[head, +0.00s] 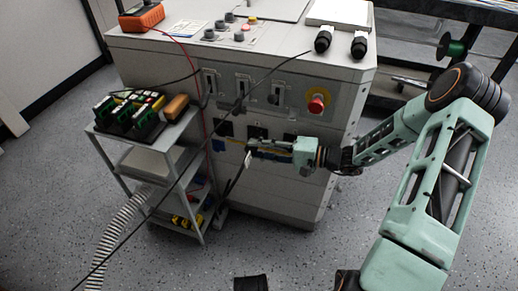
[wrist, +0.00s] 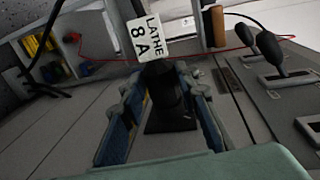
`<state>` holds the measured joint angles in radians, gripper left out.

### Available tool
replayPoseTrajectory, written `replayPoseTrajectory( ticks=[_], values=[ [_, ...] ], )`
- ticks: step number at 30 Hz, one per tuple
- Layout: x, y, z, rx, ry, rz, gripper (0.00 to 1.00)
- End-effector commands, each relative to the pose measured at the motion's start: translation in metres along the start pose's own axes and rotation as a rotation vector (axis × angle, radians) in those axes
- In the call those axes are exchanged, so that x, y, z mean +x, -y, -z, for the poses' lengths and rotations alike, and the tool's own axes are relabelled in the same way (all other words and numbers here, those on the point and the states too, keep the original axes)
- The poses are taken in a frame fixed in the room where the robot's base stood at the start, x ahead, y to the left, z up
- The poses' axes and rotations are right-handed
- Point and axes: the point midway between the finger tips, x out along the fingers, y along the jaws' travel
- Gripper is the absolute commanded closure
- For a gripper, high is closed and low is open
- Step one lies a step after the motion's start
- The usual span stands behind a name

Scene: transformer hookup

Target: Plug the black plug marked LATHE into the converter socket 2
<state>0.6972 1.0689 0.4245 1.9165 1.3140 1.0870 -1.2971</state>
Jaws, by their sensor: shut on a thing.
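My gripper (head: 262,147) is in front of the cabinet's socket row and shut on a black plug (wrist: 165,90), which also shows between the two fingers in the wrist view. A white tag (wrist: 146,38) reading LATHE 8A hangs at the plug's cable end. The plug is at a dark square socket (wrist: 172,123) on the converter front. I cannot tell whether it is seated or just in front. In the head view the middle dark socket (head: 256,132) shows just above my fingers, with another socket (head: 226,129) to its left. The socket numbers are not readable.
The grey converter cabinet (head: 325,170) carries a red emergency knob (head: 316,103) and switch handles. A shelf cart (head: 138,170) stands close on the left. A black cable crosses diagonally before the cabinet.

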Motion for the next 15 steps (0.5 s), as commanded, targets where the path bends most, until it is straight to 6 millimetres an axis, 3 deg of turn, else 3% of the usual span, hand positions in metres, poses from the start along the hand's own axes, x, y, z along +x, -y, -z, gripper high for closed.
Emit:
replayPoseTrajectory(
  ticks=[7,15],
  values=[
    [-0.0001,-0.0007,0.0003,0.002,-0.001,0.022,0.92],
    [0.0009,-0.0027,0.0002,0.000,0.001,0.162,0.92]
  ],
)
